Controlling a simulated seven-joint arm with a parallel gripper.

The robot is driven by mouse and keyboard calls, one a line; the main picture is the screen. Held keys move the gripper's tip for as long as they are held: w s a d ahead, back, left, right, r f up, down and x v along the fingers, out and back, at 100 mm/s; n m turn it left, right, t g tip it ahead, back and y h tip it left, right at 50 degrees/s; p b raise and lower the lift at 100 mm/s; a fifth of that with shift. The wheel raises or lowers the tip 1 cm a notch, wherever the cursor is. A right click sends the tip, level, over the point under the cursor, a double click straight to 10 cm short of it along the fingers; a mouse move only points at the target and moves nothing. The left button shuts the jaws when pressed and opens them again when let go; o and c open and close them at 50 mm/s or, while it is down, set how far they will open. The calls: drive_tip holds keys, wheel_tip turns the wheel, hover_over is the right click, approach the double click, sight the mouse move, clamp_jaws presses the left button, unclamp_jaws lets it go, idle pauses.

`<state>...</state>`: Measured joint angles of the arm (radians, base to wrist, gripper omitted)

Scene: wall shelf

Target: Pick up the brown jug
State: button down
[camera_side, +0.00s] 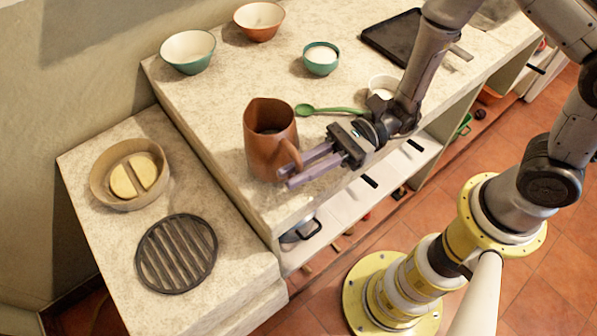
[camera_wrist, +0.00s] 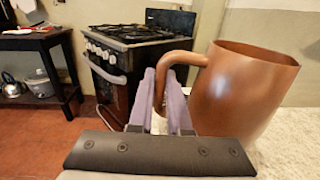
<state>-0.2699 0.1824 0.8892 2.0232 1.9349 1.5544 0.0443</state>
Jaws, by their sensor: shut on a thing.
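The brown jug (camera_side: 268,138) stands upright on the stone counter near its front left corner in the side view. Its handle points toward my gripper. My gripper (camera_side: 288,176) reaches in from the right, with its fingers at the jug's handle. In the wrist view the jug (camera_wrist: 240,90) fills the right side, and its curved handle comes down between the two fingers of my gripper (camera_wrist: 166,95). The fingers are shut on the handle. Whether the jug's base is touching the counter is hard to tell.
A green spoon (camera_side: 330,110), a small teal bowl (camera_side: 321,60) and a white bowl (camera_side: 384,84) are near the jug. Two larger bowls stand farther back. A lower ledge at left holds a round dish (camera_side: 98,190) and a black grate (camera_side: 176,254).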

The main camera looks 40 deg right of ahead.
drive_tip(key=s+d+r, duration=0.9)
drive_tip(key=d+r, duration=0.1)
drive_tip(key=r, duration=0.1)
drive_tip(key=shift+s, duration=0.2)
idle(0.6)
drive_tip(key=shift+d, duration=0.15)
drive_tip(key=shift+r, duration=0.1)
idle(0.4)
